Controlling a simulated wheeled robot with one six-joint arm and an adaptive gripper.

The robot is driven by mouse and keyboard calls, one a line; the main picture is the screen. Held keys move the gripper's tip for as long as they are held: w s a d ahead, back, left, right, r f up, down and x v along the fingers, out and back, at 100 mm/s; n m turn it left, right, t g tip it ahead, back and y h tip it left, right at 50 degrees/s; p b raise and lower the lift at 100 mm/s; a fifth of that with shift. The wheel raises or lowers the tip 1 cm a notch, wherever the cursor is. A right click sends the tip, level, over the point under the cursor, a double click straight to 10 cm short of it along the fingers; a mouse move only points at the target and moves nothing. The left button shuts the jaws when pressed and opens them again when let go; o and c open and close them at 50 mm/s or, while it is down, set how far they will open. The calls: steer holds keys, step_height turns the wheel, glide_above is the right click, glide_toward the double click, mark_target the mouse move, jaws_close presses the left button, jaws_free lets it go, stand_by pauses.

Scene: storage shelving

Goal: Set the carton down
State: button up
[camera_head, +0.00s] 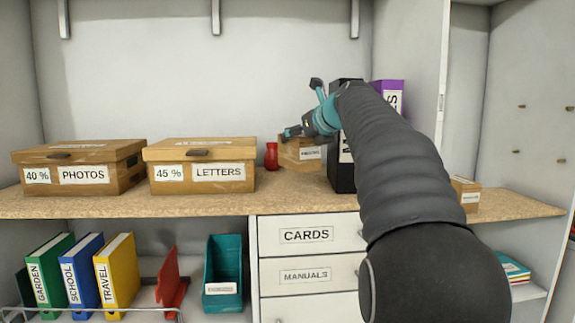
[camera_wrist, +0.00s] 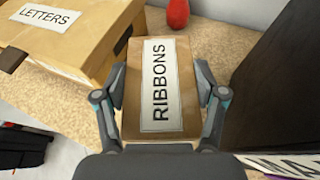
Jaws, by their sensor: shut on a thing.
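My gripper (camera_head: 300,133) is shut on a small brown carton (camera_head: 291,155) at the back of the wooden shelf top. In the wrist view the fingers of my gripper (camera_wrist: 161,84) press on both sides of the carton (camera_wrist: 187,105). Its white label reads RIBBONS. The carton is between the LETTERS box and a black binder. It is at or close above the shelf top (camera_head: 220,206); I cannot tell whether its underside touches.
The LETTERS box (camera_head: 203,173) and PHOTOS box (camera_head: 80,175) stand to the left. A red vase (camera_head: 271,156) is close to the carton. The black binder (camera_head: 341,175) stands to the right. Another small box (camera_head: 466,194) sits farther right. Bare board shows in front.

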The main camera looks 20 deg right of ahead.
mark_target(300, 159)
steer(key=shift+f+b, duration=0.85)
steer(key=shift+f, duration=2.25)
steer(key=shift+f, duration=0.1)
steer(key=o, duration=1.2)
steer(key=shift+s+r, duration=0.15)
steer(key=shift+r, duration=0.05)
steer(key=v, duration=1.1)
steer(key=shift+s, duration=0.35)
